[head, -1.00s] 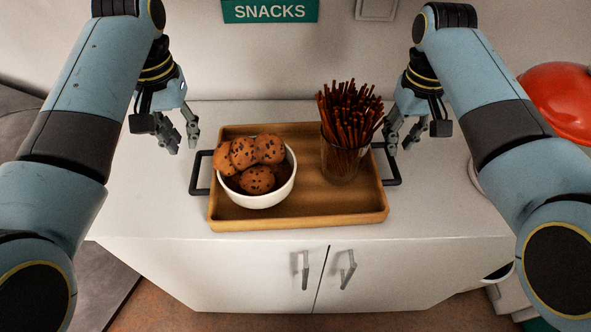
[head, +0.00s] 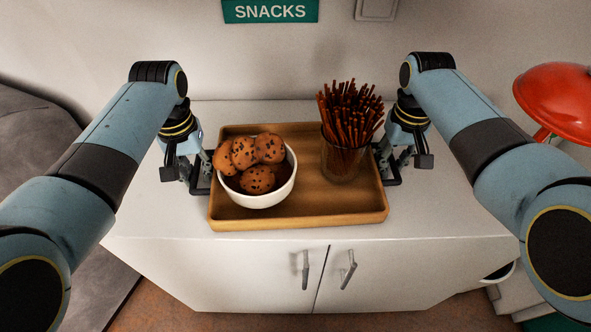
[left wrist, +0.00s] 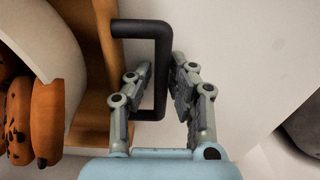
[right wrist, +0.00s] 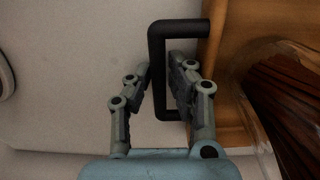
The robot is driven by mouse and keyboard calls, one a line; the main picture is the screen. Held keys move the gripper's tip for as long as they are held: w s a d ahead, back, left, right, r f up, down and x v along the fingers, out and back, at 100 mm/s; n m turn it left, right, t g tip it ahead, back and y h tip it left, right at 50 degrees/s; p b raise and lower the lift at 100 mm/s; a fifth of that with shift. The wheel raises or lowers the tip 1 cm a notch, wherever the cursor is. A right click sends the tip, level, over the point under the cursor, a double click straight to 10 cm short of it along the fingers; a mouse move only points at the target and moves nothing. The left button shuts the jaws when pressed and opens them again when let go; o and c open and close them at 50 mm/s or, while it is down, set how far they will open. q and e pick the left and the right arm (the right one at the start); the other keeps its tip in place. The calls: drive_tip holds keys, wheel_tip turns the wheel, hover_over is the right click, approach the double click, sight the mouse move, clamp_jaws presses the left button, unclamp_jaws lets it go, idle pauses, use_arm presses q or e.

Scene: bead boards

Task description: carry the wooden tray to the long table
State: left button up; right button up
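The wooden tray (head: 300,215) lies flat on a white cabinet, with a black handle at each end. A white bowl of cookies (head: 258,195) stands on its left half. A glass of pretzel sticks (head: 345,160) stands on its right half. My left gripper (head: 198,180) is at the left handle (left wrist: 160,75); in the left wrist view its open fingers stand either side of the bar. My right gripper (head: 392,172) is at the right handle (right wrist: 158,70), its open fingers likewise either side of the bar. The long table is not identifiable in view.
The white cabinet top (head: 300,110) is bare around the tray. A green SNACKS sign (head: 270,11) hangs on the wall behind. A red lamp-like shape (head: 565,100) is at the right. A grey surface (head: 50,140) lies at the left.

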use_arm(q)
drive_tip(key=shift+c, duration=0.4)
use_arm(e)
drive_tip(key=shift+c, duration=0.4)
use_arm(q)
clamp_jaws()
use_arm(e)
clamp_jaws()
use_arm(q)
drive_tip(key=shift+w+r, duration=0.1)
drive_tip(key=shift+r, duration=0.1)
use_arm(e)
drive_tip(key=shift+w+r, duration=0.15)
drive_tip(key=shift+r, duration=0.05)
